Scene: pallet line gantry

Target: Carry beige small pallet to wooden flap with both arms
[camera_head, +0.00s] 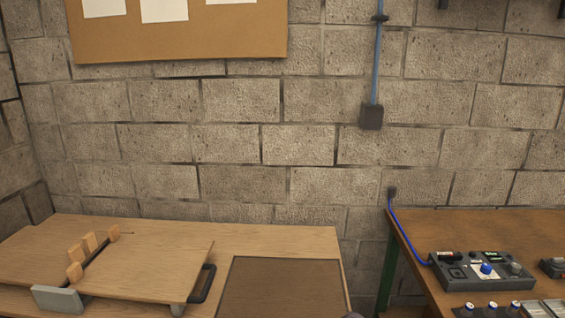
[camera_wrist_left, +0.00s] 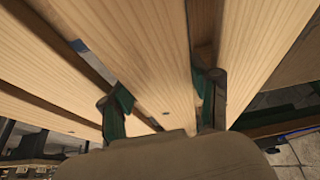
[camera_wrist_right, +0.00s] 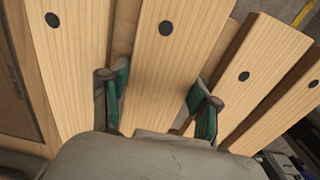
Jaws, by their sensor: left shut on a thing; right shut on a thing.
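The beige small pallet (camera_wrist_left: 140,50) fills much of the left wrist view as pale wooden slats with gaps between them. It also fills the right wrist view (camera_wrist_right: 175,60), where dark round fastener heads dot the slats. My left gripper (camera_wrist_left: 165,102) is shut on a slat, with one green-padded finger on each side. My right gripper (camera_wrist_right: 160,100) is shut on another slat in the same way. The pallet is out of the head view. A wooden board with a black handle (camera_head: 203,284), probably the wooden flap, lies on the wooden table at the left.
The wooden table (camera_head: 310,238) also has a darker brown panel (camera_head: 285,290) right of the board. A brown bench (camera_head: 450,225) with a control box (camera_head: 482,271) stands at the right, beyond a gap.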

